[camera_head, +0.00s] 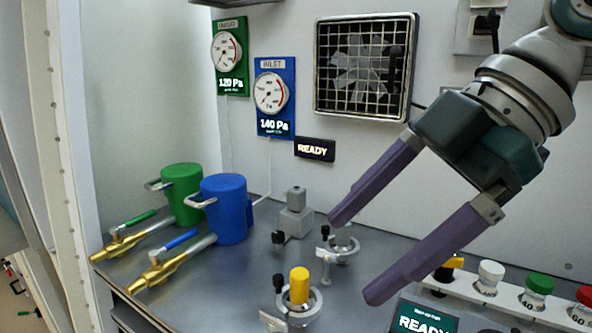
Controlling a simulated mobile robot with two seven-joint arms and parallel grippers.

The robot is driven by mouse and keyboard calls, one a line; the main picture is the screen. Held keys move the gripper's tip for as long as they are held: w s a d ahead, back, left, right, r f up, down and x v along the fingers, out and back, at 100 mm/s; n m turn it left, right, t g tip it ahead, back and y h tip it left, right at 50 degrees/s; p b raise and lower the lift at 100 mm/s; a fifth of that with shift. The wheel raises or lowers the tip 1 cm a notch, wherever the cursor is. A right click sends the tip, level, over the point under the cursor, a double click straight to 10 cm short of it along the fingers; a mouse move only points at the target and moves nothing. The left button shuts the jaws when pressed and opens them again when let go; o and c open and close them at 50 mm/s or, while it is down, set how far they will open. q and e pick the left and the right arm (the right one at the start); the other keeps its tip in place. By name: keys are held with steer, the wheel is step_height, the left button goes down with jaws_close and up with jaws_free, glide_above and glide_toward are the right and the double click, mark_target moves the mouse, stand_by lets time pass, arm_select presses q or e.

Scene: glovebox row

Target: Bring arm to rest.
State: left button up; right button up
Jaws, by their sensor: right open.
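My right gripper (352,261) comes in from the upper right of the head view. Its two long purple fingers are spread wide apart, with nothing between them. The fingers point down and left, in front of the bench and back wall. One fingertip shows close to a grey ring clamp (342,247) in the picture; I cannot tell the gap in depth. My left gripper does not show.
A yellow cylinder (299,286) stands in a ring clamp. Green (182,193) and blue (224,209) canisters with brass valves stand left. A caged fan (364,66) and gauges hang behind. A row of coloured caps (490,273) and a READY display (424,318) are at right.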

steer(key=s+a+r+t+y+p, duration=0.1)
steer(key=a+r+y+p, duration=0.25)
steer(key=r, duration=0.55)
steer(key=a+r+t+y+p, duration=0.25)
steer(key=a+r+p, duration=0.2)
steer(key=r, duration=0.35)
steer(key=s+a+r+t+y+p, duration=0.1)
steer(key=a+r+y+p, duration=0.25)
steer(key=r, duration=0.55)
steer(key=w+d+r+m+t+h+p, duration=0.1)
steer(key=w+d+r+m+t+p, duration=0.1)
steer(key=d+r+m+t+p, duration=0.25)
steer(key=w+d+r+m+t+h+p, duration=0.1)
steer(key=w+r+m+t+p, duration=0.1)
steer(key=r+m+t+p, duration=0.35)
steer(key=d+m+t+h+p, duration=0.1)
steer(key=d+m+h+p, duration=0.9)
steer(key=d+h, duration=0.4)
steer(key=s+d+f+g+p, duration=0.2)
steer(key=s+g+p, duration=0.3)
steer(key=s, duration=0.5)
steer(key=s+d+f+g+h+p, duration=0.1)
steer(key=s+d+f+g+p, duration=0.1)
steer(key=s+f+g+p, duration=0.3)
steer(key=s+g, duration=0.1)
steer(key=s, duration=0.3)
steer(key=shift+s+g, duration=0.35)
steer(key=shift+h, duration=0.25)
